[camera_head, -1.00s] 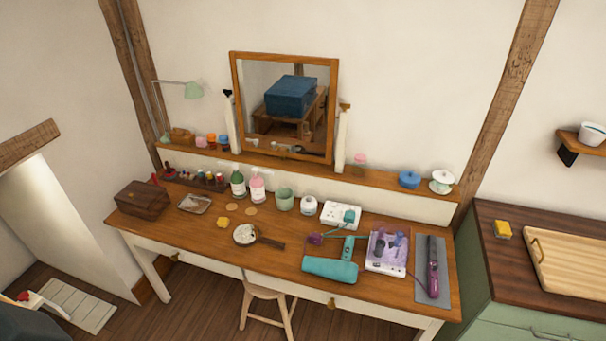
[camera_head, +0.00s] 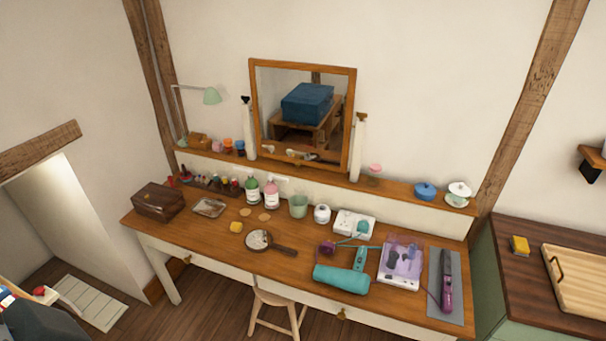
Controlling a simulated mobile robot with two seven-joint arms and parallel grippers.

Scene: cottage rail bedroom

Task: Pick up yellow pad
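A small yellow pad-like piece (camera_head: 236,227) lies on the wooden dressing table (camera_head: 200,245), left of the round hand mirror (camera_head: 258,240) and near two flat tan discs (camera_head: 255,215). A second yellow item, a block with a dark part (camera_head: 519,245), lies on the dark wooden counter (camera_head: 505,280) at the right. I cannot tell from the picture which of the two is the yellow pad. Neither of my grippers is in view.
The table also holds a brown box (camera_head: 158,202), bottles (camera_head: 271,194), a teal hair dryer (camera_head: 341,279) and a purple styling tool (camera_head: 446,295). A stool (camera_head: 277,300) stands under its front. A wooden board (camera_head: 585,285) lies on the counter.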

